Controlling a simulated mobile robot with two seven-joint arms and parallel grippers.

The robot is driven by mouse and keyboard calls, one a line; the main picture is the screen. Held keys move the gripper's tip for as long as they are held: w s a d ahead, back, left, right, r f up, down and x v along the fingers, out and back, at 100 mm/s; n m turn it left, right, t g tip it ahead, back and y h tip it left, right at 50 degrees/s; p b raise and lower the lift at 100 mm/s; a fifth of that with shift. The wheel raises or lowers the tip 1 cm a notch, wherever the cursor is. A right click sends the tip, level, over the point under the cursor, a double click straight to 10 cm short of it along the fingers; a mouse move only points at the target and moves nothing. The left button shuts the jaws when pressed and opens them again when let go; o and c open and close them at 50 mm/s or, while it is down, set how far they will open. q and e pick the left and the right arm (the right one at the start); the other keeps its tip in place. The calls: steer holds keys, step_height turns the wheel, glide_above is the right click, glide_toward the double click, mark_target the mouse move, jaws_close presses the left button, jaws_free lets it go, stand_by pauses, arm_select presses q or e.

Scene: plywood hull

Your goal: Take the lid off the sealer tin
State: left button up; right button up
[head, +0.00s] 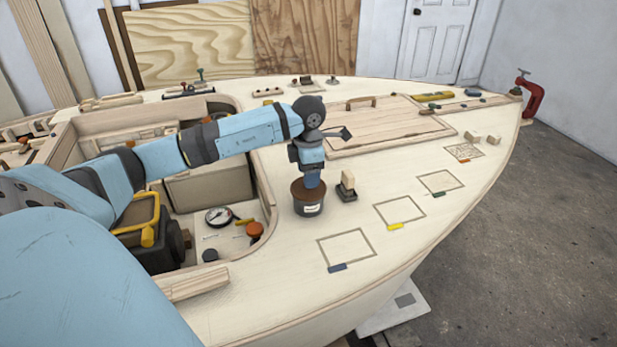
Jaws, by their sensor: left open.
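The sealer tin (308,208) stands upright on the pale deck in the middle of the head view. It is dark, with a light label on its front. Its wide brown top (299,191) looks like the lid, sitting on the tin. My left gripper (312,185) points straight down over the middle of the lid, with its jaws open. The fingertips are at the lid or just above it; I cannot tell whether they touch. The gripper hides part of the lid's middle and back. My right gripper is not in view.
A small dark block with a wooden top (347,187) stands close to the right of the tin. The cockpit opening's rim is just left. A round gauge (219,216) and an orange-topped item (254,230) lie inside. Outlined squares (346,249) mark mostly clear deck at the right.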

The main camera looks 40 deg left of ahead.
arm_select(q)
step_height(320, 180, down, 3)
steer(key=shift+r, duration=0.2)
steer(key=c, duration=1)
steer(key=shift+r, duration=0.15)
